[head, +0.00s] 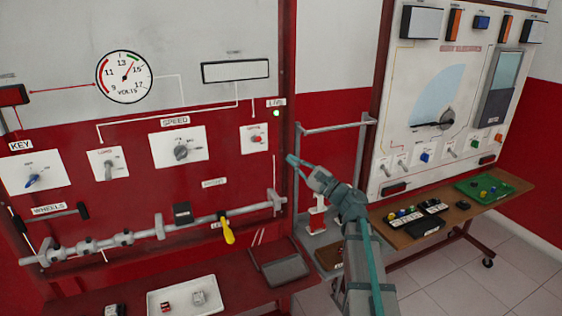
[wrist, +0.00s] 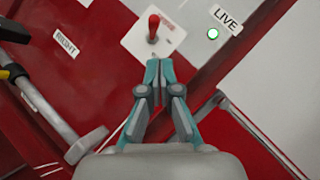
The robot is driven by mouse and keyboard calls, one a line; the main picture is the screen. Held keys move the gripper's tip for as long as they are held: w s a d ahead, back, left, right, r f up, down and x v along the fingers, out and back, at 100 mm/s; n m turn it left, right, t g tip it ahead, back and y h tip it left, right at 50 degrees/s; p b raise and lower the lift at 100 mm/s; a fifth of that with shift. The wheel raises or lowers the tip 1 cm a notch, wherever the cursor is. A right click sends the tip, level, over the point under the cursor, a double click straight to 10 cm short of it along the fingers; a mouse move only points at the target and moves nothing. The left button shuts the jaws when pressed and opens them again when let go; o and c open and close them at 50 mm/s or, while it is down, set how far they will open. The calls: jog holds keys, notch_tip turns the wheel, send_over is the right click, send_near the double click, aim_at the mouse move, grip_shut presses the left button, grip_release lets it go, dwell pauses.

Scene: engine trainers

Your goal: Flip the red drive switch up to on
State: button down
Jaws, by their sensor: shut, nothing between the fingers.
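The red drive switch (head: 256,139) sits on a small white plate on the red panel, below the LIVE label. In the wrist view the switch (wrist: 153,27) shows its red tip toward the top of the picture, with a pale base below. My gripper (head: 291,159) is shut and empty, to the right of and a little below the switch in the head view. In the wrist view my fingertips (wrist: 159,66) are together just below the switch plate, with a visible gap to the lever. I cannot tell the depth between them.
The LIVE lamp (head: 276,113) glows green by the panel's right edge. Below runs a grey shaft (head: 150,233) with a yellow handle (head: 228,231). A grey rail frame (head: 336,127) stands right of the panel. A second board (head: 452,100) and wooden table (head: 460,222) are farther right.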

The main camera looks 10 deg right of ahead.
jog(key=shift+s+d+f+b, duration=0.2)
jog(key=shift+s+d+b, duration=0.2)
jog(key=shift+s+d, duration=1)
jog(key=shift+a, duration=0.1)
